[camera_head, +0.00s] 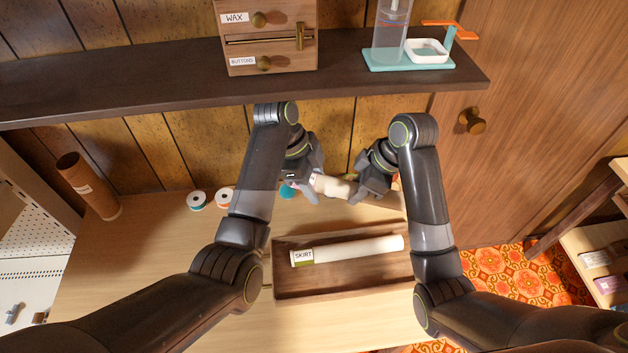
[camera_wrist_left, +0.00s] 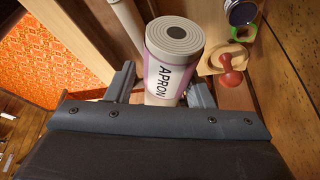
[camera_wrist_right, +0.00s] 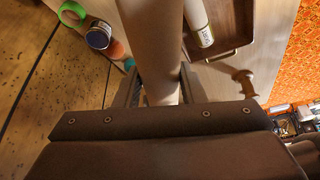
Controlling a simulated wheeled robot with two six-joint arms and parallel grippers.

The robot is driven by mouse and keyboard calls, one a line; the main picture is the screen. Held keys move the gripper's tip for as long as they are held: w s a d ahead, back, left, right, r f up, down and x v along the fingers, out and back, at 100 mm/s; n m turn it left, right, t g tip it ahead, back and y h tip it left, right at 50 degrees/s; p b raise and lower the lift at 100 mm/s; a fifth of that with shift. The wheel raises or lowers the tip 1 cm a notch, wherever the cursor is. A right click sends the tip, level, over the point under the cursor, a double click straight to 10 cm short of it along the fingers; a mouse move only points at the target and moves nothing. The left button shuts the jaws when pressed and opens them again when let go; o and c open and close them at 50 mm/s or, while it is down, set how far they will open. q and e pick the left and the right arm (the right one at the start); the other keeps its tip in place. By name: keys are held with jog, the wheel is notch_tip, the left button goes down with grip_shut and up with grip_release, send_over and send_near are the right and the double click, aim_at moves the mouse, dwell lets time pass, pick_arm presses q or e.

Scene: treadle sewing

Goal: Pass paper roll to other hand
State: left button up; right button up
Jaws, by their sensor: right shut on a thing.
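A pale paper roll (camera_head: 335,187) labelled APRON is held above the table, behind the wooden tray. My right gripper (camera_head: 368,187) is shut on it; the right wrist view shows the roll (camera_wrist_right: 155,40) running between the fingers. My left gripper (camera_head: 311,184) is at the roll's other end. In the left wrist view its fingers stand apart on both sides of the roll (camera_wrist_left: 170,65), with a gap at the left finger. The labelled end with its coiled face points up towards that camera.
A second roll (camera_head: 355,249) labelled SKIRT lies in the wooden tray (camera_head: 342,286). Ribbon spools (camera_head: 196,200) and a brown tube (camera_head: 88,186) stand at left. A dark shelf (camera_head: 150,91) with a small drawer box (camera_head: 268,50) hangs above the arms. Bare table lies left of the tray.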

pick_arm(q)
jog(key=c, duration=0.7)
pick_arm(e)
jog(key=o, duration=1.1)
jog(key=shift+c, duration=0.2)
